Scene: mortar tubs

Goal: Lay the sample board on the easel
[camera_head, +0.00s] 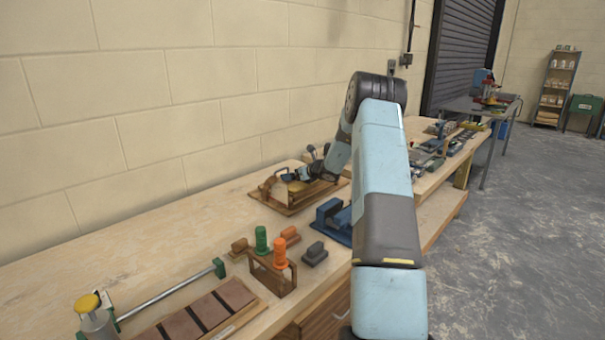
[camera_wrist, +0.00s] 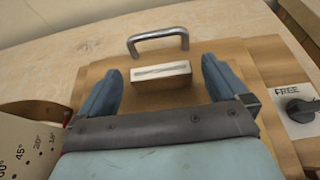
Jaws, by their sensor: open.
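A flat brown wooden panel (camera_wrist: 218,54) with a metal bar handle (camera_wrist: 158,37) and a pale grooved block (camera_wrist: 160,75) fills the middle of the wrist view. My gripper (camera_wrist: 160,68) is open over it, one blue finger on each side of the block, with gaps showing. A plate with angle marks (camera_wrist: 28,140) at left and a knob marked FREE (camera_wrist: 302,106) at right look like parts of the easel. In the head view, this wooden fixture (camera_head: 283,200) lies on the bench under my gripper (camera_head: 308,174). I cannot tell board from easel there.
On the bench (camera_head: 160,232) stand a blue vise-like tool (camera_head: 333,217), a rack with green and orange handles (camera_head: 270,270), a clamp bar (camera_head: 168,294) and a tray of brown tiles (camera_head: 205,312). A block wall (camera_head: 150,110) runs behind. Bare bench lies at left.

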